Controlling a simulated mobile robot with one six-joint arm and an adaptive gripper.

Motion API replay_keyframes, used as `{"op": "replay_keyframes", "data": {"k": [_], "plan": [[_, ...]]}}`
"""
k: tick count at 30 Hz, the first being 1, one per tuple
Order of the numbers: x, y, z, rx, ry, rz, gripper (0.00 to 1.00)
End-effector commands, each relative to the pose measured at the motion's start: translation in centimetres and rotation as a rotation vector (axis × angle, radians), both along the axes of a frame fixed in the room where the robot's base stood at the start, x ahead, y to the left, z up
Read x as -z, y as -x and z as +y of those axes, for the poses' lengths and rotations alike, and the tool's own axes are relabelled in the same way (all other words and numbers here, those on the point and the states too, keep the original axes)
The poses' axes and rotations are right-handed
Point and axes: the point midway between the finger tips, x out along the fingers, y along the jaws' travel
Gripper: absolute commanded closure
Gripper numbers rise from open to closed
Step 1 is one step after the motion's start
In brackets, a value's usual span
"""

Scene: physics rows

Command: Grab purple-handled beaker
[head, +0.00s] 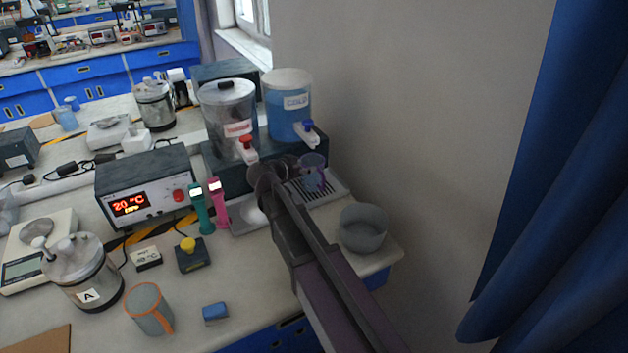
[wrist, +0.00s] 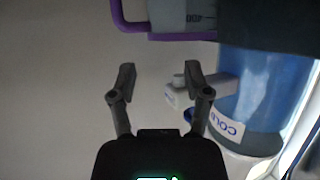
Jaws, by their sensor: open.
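The purple-handled beaker (head: 313,178) stands on the grey drip tray below the blue COLD dispenser in the head view. In the wrist view the beaker (wrist: 180,14) is at the top edge, partly cut off, with its purple handle (wrist: 128,24) at its left side. My gripper (head: 277,168) is just left of the beaker in the head view, and part of it is hidden by my arm. In the wrist view my gripper (wrist: 159,75) has its fingers spread with nothing between them. The beaker lies beyond the fingertips, apart from them.
The COLD dispenser (head: 288,112) has a white tap with a blue knob (head: 307,126); the tap also shows right beside the fingers in the wrist view (wrist: 176,94). A clear dispenser (head: 228,112) with a red tap stands left. A grey bowl (head: 362,236) sits right, near the wall.

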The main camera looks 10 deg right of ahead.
Motion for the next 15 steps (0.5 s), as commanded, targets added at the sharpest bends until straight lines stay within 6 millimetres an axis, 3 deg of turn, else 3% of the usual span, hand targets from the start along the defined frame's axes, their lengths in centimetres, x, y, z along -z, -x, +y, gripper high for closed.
{"op": "replay_keyframes", "data": {"k": [6,15], "plan": [[1.4,-1.9,-2.0,0.000,0.001,0.001,0.37],[1.6,-2.5,-2.8,-0.001,0.000,0.000,0.37]]}}
